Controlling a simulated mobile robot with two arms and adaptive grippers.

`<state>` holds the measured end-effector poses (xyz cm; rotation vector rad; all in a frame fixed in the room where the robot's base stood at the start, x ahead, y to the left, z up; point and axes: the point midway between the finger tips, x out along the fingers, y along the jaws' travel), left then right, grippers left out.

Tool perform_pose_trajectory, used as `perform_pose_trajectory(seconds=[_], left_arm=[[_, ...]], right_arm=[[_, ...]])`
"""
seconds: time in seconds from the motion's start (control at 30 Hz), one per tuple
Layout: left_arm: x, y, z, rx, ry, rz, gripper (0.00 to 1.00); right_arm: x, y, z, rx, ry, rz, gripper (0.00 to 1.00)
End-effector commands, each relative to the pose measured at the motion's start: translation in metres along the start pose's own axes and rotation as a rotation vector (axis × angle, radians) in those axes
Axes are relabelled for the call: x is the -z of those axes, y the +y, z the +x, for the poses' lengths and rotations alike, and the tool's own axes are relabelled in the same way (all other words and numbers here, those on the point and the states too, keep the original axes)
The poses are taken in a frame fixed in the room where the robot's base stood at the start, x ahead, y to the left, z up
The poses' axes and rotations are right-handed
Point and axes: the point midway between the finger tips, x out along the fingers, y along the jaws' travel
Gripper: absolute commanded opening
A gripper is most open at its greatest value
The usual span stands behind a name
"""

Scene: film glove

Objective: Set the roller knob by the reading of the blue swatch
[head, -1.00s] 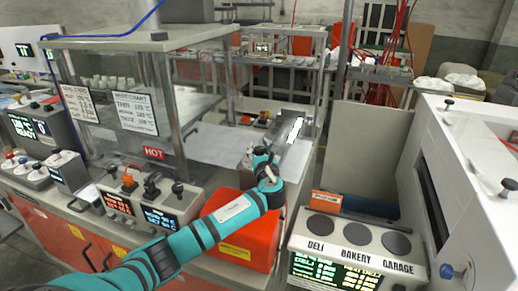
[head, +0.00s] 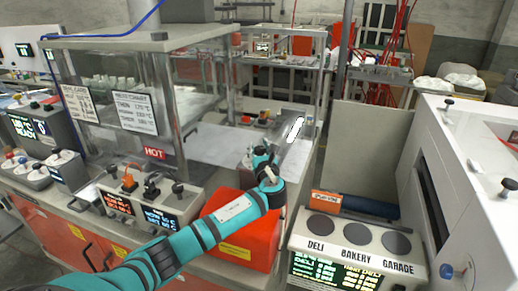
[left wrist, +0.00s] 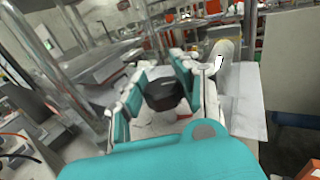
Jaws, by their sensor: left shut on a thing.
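My left gripper (head: 264,162) is at the middle of the head view, above the orange housing. In the left wrist view its fingers (left wrist: 160,93) are shut on a dark, knob-like thing (left wrist: 163,94); in the head view the gripper hides it. I cannot tell whether it is the roller knob. Black knobs (head: 151,187) stand on the control panel to the left, with lit displays below. I cannot pick out a blue swatch for certain. A blue roll-like piece (head: 372,205) with an orange end (head: 326,202) lies in the bay on the right. My right gripper is out of view.
The orange housing (head: 246,229) sits under my left forearm. A metal post and glass guard (head: 165,100) with printed charts (head: 133,107) stand to the left. A labelled three-disc unit (head: 349,234) and a white cabinet (head: 462,180) are on the right. A pale flat surface (head: 215,145) lies behind the gripper.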

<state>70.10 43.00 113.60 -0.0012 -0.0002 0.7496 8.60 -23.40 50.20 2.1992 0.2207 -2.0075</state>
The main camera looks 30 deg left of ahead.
Motion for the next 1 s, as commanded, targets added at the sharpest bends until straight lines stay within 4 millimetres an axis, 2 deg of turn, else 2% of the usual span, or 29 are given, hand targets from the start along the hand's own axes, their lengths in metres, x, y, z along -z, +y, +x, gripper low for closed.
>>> perform_pose_trajectory(seconds=[0.03,0.5,0.53,0.7,0.73,1.0], left_arm=[[0.0089,-0.0017,-0.003,0.004,0.014,0.006,0.0],[0.0088,-0.0018,-0.003,0.002,0.014,0.006,0.0],[0.0088,-0.0017,-0.0029,0.002,0.014,0.006,0.32],[0.0057,-0.0011,-0.0019,0.001,0.009,0.004,0.55],[0.0051,-0.001,-0.0017,0.001,0.008,0.004,0.59],[0.0023,-0.0004,-0.0015,0.0,0.003,0.002,0.59]], right_arm=[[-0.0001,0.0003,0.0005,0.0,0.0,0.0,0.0],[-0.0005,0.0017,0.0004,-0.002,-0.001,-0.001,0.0],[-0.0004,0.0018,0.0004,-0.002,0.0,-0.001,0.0],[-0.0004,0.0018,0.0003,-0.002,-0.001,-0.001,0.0],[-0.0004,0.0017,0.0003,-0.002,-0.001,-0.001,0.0],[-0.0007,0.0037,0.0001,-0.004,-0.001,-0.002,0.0]])
